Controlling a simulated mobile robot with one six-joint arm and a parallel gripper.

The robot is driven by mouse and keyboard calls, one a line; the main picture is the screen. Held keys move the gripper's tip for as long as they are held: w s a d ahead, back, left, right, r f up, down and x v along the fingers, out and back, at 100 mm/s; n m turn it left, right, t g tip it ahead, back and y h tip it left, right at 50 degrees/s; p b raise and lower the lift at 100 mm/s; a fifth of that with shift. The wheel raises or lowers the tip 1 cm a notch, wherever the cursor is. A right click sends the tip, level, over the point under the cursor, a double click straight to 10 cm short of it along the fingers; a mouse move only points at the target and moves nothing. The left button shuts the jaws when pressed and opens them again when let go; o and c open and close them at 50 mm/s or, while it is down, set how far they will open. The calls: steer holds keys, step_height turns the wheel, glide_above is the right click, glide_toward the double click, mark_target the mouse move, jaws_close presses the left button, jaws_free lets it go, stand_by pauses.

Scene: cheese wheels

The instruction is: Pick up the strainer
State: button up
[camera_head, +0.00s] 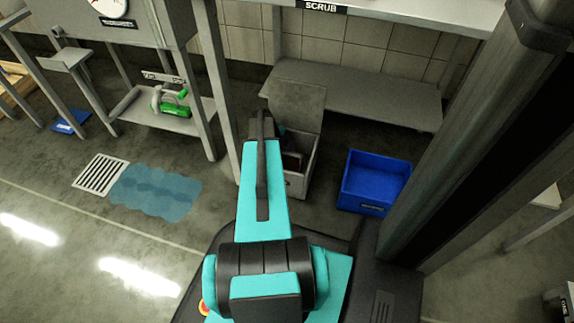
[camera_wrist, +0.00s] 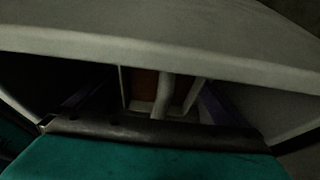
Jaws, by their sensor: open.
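No strainer can be made out for certain. A pale upright bar (camera_wrist: 165,95) with a reddish-brown surface (camera_wrist: 143,88) behind it shows in the wrist view; I cannot tell whether it is part of the strainer. My gripper (camera_wrist: 157,82) is open, with dark fingers left and right of the bar and apart from it. In the head view my teal arm reaches to an open grey box (camera_head: 298,184) on the floor, and its end is hidden there. The box's lid (camera_head: 297,103) is raised at the back.
A pale edge (camera_wrist: 160,45) crosses the wrist view close above the fingers. A blue crate (camera_head: 375,180) stands right of the box. A low bench (camera_head: 375,95) is behind. At left are a shelf with green items (camera_head: 175,104), a floor grate (camera_head: 100,174) and a blue puddle (camera_head: 155,192).

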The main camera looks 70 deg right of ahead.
stand_by(0.3)
steer(key=c, duration=1.2)
steer(key=shift+r+p, duration=2.35)
steer(key=shift+r, duration=2.7)
